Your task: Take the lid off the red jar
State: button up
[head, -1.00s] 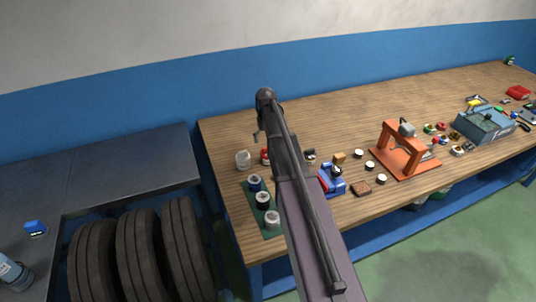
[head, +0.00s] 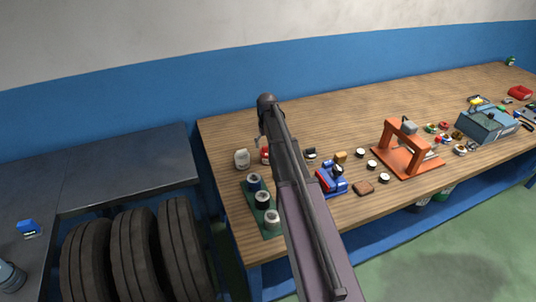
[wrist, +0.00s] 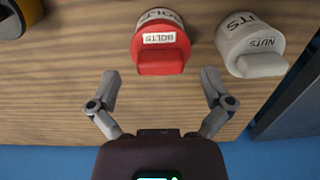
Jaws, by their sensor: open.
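The red jar (wrist: 160,22), with a white BOLTS band, stands on the wooden bench. Its red lid (wrist: 160,62) is on it, with a raised grip carrying a BOLTS label. In the head view the red jar (head: 265,156) is mostly hidden behind my arm. My gripper (wrist: 160,84) is open and empty in the wrist view. Its two fingers are spread wider than the lid, one towards each side, and their tips lie just short of it, apart from it.
A white NUTS jar (wrist: 250,42) stands close beside the red jar; it also shows in the head view (head: 241,159). Several cans stand on a green mat (head: 250,205) nearby. A blue vise (head: 331,178) and orange press (head: 407,150) are right of my arm. Clear bench lies behind.

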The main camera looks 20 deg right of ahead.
jog(key=shift+f+b, duration=0.65)
jog(key=shift+f, duration=0.25)
jog(key=c, duration=1)
